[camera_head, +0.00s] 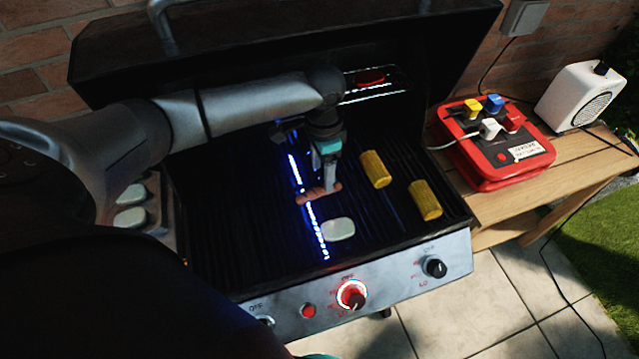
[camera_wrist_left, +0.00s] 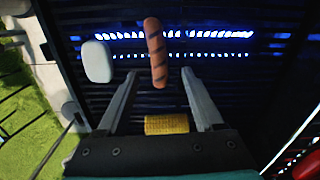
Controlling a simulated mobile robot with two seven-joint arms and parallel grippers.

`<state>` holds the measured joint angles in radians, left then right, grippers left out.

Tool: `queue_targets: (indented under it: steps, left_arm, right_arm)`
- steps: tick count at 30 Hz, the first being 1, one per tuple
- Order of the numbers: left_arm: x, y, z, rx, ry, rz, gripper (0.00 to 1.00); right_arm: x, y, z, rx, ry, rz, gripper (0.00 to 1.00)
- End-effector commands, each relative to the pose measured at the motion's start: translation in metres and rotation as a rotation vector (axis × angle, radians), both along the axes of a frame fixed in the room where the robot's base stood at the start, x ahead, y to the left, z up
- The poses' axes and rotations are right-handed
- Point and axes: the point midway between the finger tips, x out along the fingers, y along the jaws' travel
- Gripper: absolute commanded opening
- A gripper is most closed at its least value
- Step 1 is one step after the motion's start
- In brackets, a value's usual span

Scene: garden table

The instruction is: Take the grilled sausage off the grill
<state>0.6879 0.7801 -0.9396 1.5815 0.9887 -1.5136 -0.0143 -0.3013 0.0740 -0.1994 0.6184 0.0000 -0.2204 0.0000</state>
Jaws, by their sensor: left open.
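The grilled sausage (camera_head: 318,194) lies on the dark grill grate (camera_head: 240,225), brown with dark char stripes. It also shows in the left wrist view (camera_wrist_left: 154,50), its lower end between the tips of my open fingers with a gap on each side. My left gripper (camera_head: 325,184) points down over the grate at the sausage; in the left wrist view my left gripper (camera_wrist_left: 158,75) is open and holds nothing. In the head view the fingers overlap part of the sausage.
A pale oval piece (camera_head: 338,230) lies near the sausage. Two yellow corn pieces (camera_head: 375,169) (camera_head: 425,200) lie to its right. The raised lid (camera_head: 240,55) stands behind. A side table (camera_head: 560,150) carries a red power box (camera_head: 490,150) and a white speaker (camera_head: 580,95).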

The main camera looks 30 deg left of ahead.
Motion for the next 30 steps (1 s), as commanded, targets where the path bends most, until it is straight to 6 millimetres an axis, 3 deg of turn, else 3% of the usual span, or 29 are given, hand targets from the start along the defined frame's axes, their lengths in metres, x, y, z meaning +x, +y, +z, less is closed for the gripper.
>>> queue_targets:
  steps: [3,9,19,30]
  left_arm:
    - [-0.004,-0.001,-0.016,0.001,0.002,-0.001,0.69]
    - [-0.006,-0.002,-0.045,0.001,0.002,0.0,0.69]
    - [-0.006,-0.002,-0.051,0.001,-0.002,-0.002,0.69]
    - [-0.006,-0.002,-0.051,0.001,-0.002,-0.002,0.27]
  right_arm:
    - [-0.01,-0.007,-0.002,-0.01,0.017,0.003,0.5]
    - [-0.006,-0.009,-0.007,-0.013,0.012,0.004,0.5]
    - [0.004,-0.007,-0.006,-0.009,-0.008,0.004,0.5]
    - [0.004,0.001,-0.006,0.003,-0.008,0.001,0.5]
